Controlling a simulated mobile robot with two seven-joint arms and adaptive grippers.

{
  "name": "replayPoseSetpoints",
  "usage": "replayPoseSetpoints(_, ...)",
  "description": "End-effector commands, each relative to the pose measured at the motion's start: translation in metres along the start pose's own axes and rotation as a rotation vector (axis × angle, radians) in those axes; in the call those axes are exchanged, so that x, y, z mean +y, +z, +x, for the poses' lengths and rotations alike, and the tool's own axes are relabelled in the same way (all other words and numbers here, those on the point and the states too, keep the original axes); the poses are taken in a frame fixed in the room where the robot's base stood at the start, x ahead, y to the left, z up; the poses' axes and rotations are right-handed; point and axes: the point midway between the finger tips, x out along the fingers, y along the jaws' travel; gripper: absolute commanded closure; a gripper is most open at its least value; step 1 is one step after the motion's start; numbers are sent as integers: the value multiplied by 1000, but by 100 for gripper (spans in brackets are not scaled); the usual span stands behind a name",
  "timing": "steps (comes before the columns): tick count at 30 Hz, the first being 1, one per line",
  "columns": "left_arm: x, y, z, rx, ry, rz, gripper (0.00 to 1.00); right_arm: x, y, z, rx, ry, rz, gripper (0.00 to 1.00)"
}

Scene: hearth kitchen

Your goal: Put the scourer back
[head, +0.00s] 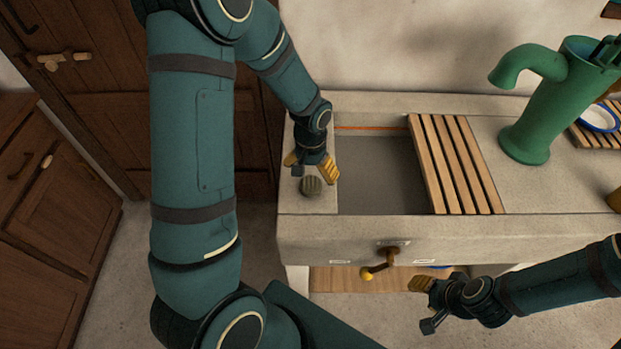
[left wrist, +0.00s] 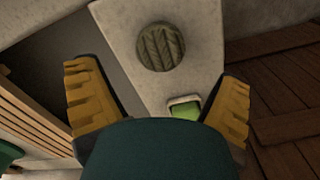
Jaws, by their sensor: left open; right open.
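The scourer, a round grey-green ribbed pad (head: 311,187), lies on the pale stone ledge left of the sink basin. It also shows in the left wrist view (left wrist: 160,46), beyond the fingertips. My left gripper (head: 311,166) is open and empty over the ledge, just behind the scourer in the head view. In the left wrist view, its yellow fingers (left wrist: 157,85) are spread wide, with the scourer between their lines but apart from them. A small pale dish with something green in it (left wrist: 185,108) sits on the ledge. My right gripper (head: 425,304) is open and empty in front of the sink.
The sink basin (head: 375,188) is open beside the ledge, with a slatted wooden rack (head: 455,165) over its right part. A green pump (head: 535,110) stands further right. A tap with a yellow knob (head: 385,262) juts from the sink front.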

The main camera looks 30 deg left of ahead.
Motion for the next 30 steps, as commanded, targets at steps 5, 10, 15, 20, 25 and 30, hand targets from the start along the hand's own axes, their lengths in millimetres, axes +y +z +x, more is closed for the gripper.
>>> replayPoseSetpoints(5,0,0,-36,2,1,-1,7,-2,-3,-6,6,1,2,53)
replayPoseSetpoints(10,0,0,-54,1,0,0,7,-3,-4,-8,9,1,3,53)
replayPoseSetpoints(15,0,0,-60,0,0,0,7,-3,-5,-9,10,1,3,53)
replayPoseSetpoints(20,0,0,-60,-1,0,0,7,-3,-4,-9,10,1,3,53)
replayPoseSetpoints(25,0,0,-60,-1,0,0,7,-3,-4,-9,9,1,3,53)
replayPoseSetpoints(30,0,0,-59,-1,0,0,7,-3,-4,-9,9,1,3,53)
